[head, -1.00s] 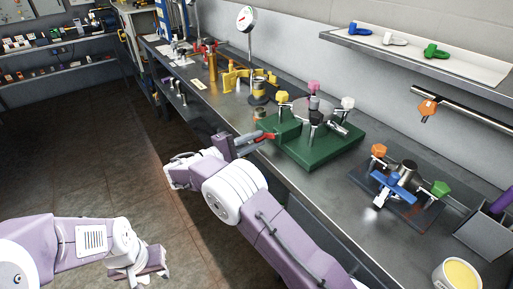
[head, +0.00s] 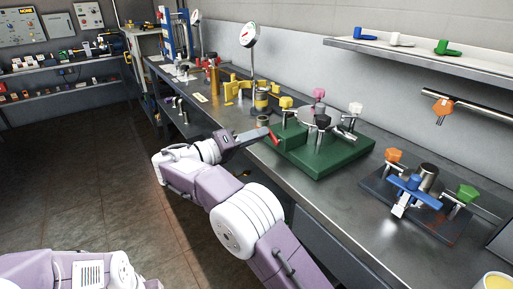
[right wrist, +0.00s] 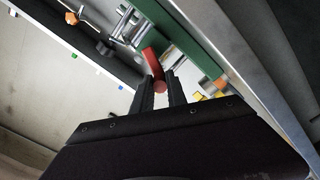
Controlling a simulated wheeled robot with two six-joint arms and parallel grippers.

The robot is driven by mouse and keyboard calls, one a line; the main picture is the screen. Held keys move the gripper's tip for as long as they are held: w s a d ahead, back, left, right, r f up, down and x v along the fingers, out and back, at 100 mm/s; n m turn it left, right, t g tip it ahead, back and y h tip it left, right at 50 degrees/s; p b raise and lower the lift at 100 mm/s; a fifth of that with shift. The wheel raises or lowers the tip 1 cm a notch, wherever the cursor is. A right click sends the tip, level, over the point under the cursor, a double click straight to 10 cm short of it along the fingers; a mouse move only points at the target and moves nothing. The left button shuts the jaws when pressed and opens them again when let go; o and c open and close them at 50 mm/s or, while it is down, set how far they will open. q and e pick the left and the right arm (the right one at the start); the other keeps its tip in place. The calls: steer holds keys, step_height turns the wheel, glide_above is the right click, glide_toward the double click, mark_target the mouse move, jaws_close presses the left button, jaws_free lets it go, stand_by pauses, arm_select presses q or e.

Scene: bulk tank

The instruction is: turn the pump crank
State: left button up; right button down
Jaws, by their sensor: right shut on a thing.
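The pump crank's red handle (head: 274,136) is at the near left side of the green base (head: 330,160) on the bench. My right gripper (head: 262,134) reaches in from the left and is shut on this handle. In the right wrist view the red handle (right wrist: 152,62) runs between the two dark fingers (right wrist: 160,88), its round end toward the camera. The fingers hide part of the crank in the head view. Only a sliver of my left gripper (head: 152,284) shows at the bottom edge, and its jaws cannot be made out.
Black, yellow, pink and white knobs stand on the green base. A dark plate (head: 375,190) with orange, blue and green handles lies to its right. A dial gauge (head: 249,35) stands behind. A shelf (head: 430,55) hangs above. Open floor lies left of the bench.

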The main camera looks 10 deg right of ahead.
steer(key=s+d+f+m+b, duration=0.1)
steer(key=s+m+b, duration=0.2)
steer(key=m+b, duration=0.8)
steer(key=s+d+f+m+b, duration=0.1)
steer(key=s+m+b, duration=0.3)
steer(key=m+b, duration=0.7)
steer(key=shift+d+f+m+b, duration=0.25)
steer(key=shift+m+b, duration=0.1)
steer(key=shift+m, duration=5.45)
steer(key=c, duration=1.3)
jaws_free()
steer(key=shift+a, duration=0.1)
